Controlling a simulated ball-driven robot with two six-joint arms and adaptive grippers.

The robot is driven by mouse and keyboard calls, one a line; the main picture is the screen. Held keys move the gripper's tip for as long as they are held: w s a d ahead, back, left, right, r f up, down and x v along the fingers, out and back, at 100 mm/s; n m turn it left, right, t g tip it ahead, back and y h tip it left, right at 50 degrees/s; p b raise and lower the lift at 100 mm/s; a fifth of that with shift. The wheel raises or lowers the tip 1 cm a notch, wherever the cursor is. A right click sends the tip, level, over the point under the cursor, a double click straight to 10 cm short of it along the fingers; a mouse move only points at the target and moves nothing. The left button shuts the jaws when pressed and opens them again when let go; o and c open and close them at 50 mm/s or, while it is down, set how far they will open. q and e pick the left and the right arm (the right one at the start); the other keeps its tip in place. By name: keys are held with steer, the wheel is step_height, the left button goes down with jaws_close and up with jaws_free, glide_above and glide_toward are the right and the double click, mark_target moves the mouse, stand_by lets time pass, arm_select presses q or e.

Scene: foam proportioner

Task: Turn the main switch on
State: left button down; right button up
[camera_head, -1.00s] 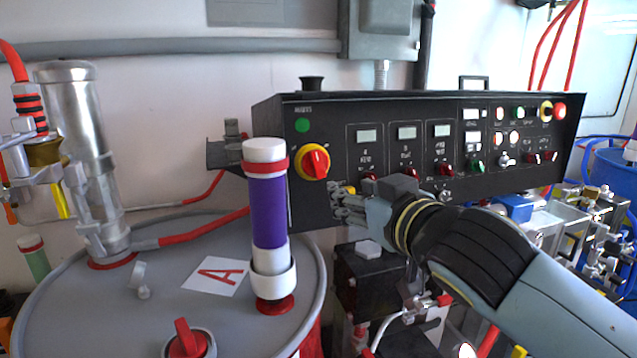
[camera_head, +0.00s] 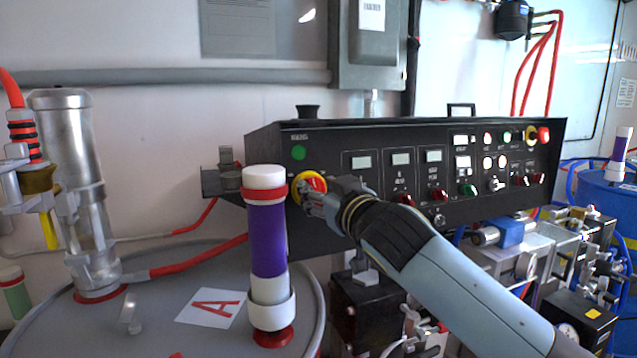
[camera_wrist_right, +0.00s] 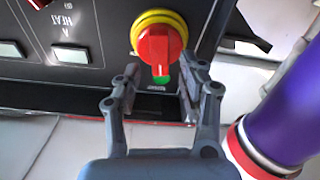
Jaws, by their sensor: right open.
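The main switch (camera_head: 313,184) is a red rotary knob on a yellow ring, at the left end of the black control panel (camera_head: 375,215). In the right wrist view the red knob (camera_wrist_right: 160,46) sits just beyond the fingertips, roughly between their lines. A green lamp (camera_head: 299,153) is above the switch. My right gripper (camera_head: 312,199) is open at the switch and partly covers it in the head view. In the wrist view, its open fingers (camera_wrist_right: 157,84) show nothing held between them, and I cannot tell whether they touch the knob. My left gripper is not in view.
A purple and white tube (camera_head: 268,240) stands on the grey drum (camera_head: 150,310) close to the left of my right gripper. Other knobs and displays line the panel to the right. Pipes and valves (camera_head: 520,255) crowd the lower right.

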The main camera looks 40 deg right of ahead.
steer(key=shift+w+d, duration=0.1)
steer(key=shift+w, duration=0.5)
jaws_close()
